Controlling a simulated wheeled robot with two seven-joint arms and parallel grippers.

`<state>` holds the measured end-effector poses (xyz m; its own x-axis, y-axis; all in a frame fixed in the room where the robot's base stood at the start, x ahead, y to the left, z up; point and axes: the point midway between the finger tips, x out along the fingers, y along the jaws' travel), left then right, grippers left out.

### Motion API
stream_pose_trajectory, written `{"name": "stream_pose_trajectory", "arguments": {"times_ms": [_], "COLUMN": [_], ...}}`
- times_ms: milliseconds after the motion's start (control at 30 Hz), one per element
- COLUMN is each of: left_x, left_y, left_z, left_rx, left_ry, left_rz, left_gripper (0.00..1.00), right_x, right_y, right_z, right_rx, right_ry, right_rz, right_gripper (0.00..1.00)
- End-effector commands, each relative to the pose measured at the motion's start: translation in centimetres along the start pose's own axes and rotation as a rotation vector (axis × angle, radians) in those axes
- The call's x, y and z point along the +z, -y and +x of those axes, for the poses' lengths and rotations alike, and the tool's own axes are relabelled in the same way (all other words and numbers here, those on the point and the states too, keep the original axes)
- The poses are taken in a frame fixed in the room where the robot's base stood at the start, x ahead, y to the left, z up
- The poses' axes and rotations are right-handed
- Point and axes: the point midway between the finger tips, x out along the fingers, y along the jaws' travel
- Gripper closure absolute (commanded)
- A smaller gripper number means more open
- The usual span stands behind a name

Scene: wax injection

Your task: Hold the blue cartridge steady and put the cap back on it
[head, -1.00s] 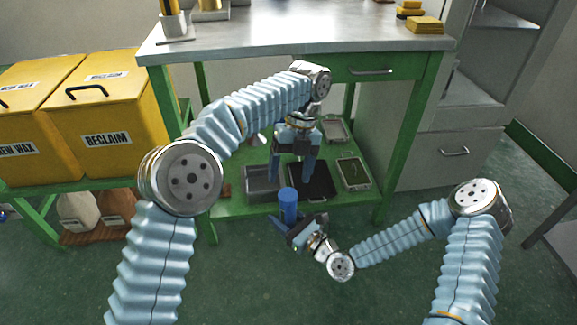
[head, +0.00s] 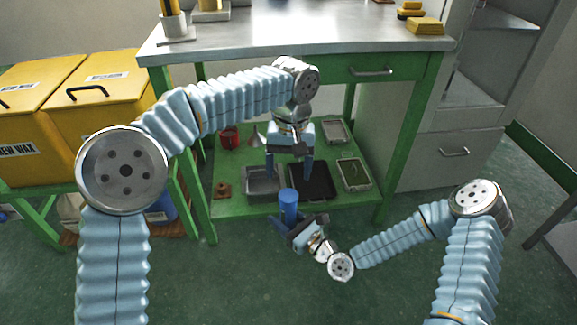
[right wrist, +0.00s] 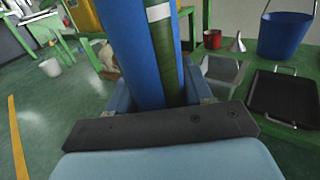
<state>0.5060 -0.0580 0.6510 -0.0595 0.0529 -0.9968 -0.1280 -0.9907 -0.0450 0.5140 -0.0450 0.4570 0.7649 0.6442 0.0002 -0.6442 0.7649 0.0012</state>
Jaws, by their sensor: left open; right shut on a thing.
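The blue cartridge (head: 289,203) stands upright in my right gripper (head: 290,227), low in front of the bench's lower shelf. It also shows large in the right wrist view (right wrist: 136,45), rising from between the jaws. A dark green strip with a white band runs along its right side there; I cannot tell whether it is part of the cartridge. My left gripper (head: 289,168) points down with its fingers spread, just above the cartridge's top in the picture. I see nothing held between them. I cannot make out the cap in either view.
The green lower shelf (head: 230,204) holds a grey bin (head: 262,181), a black tray (head: 312,181), smaller trays, a red cup (head: 229,138) and a funnel (head: 256,137). The steel bench top (head: 300,38) overhangs behind my left gripper. Yellow bins (head: 98,112) stand left. The floor in front is clear.

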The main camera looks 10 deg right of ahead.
Motion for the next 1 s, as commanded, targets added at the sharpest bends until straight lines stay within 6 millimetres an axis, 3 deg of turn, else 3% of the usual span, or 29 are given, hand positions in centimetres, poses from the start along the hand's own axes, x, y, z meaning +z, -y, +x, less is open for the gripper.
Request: {"name": "stream_pose_trajectory", "arguments": {"times_ms": [200,400,600,1000], "left_x": [0.38,0.61,0.68,0.62], "left_y": [0.13,0.10,0.08,0.06], "left_z": [-0.38,-0.59,-0.62,0.19], "left_rx": [0.035,0.063,0.071,0.069], "left_ry": [-0.033,-0.042,-0.043,-0.042], "left_rz": [-0.553,-0.859,-0.948,-0.947], "left_gripper": [0.25,0.25,0.25,0.25], "right_x": [0.08,0.08,0.08,0.07], "right_y": [-0.01,-0.01,-0.01,-0.01], "right_z": [0.02,0.02,0.02,0.02], "right_rx": [0.000,0.000,0.000,0.000], "right_ry": [0.002,0.002,0.002,0.002], "right_rz": [0.000,0.000,0.000,0.000], "right_gripper": [1.00,1.00,1.00,1.00]}}
